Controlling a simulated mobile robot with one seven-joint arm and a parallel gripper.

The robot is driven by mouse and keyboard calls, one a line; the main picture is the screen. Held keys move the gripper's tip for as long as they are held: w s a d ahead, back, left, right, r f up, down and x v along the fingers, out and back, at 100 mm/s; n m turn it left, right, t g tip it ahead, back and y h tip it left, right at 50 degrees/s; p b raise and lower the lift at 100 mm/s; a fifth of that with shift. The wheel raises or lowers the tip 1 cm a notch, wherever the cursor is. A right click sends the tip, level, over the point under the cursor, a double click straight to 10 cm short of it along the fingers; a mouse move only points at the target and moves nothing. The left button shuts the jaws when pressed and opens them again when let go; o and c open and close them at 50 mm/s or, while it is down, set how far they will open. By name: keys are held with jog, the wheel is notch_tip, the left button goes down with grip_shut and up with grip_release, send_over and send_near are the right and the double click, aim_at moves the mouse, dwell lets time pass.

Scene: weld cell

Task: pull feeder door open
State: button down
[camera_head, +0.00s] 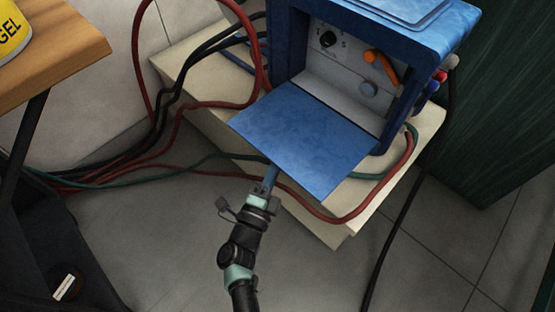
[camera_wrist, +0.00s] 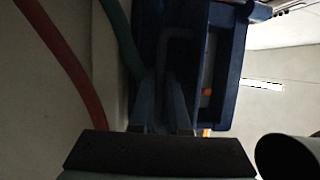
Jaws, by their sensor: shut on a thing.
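The feeder is a blue box (camera_head: 294,40) with a pale control panel inside its open front. Its blue door (camera_head: 305,140) is swung down on its lower edge and lies out nearly flat towards me. My gripper (camera_head: 270,178) is at the door's near edge, its fingertips partly hidden below it. In the wrist view my gripper's fingers (camera_wrist: 165,105) are closed around a dark bar-shaped handle (camera_wrist: 178,34) on the door. The exact contact is dim there.
The feeder stands on a cream plinth (camera_head: 192,72). Red, green and black cables (camera_head: 345,215) loop around it and below the door. A wooden table (camera_head: 60,45) with a yellow tin (camera_head: 12,35) is at left. A dark green curtain (camera_head: 500,100) hangs at right.

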aim_at(277, 154)
dwell(0.8)
notch_tip(277, 154, up, 4)
jog(key=p, duration=0.3)
jog(key=shift+s+a+f+p, duration=0.1)
jog(key=shift+f+p, duration=0.1)
jog(key=shift+p, duration=0.15)
jog(key=c, duration=1.2)
grip_release()
jog(key=p+v, duration=0.4)
jog(key=v, duration=0.9)
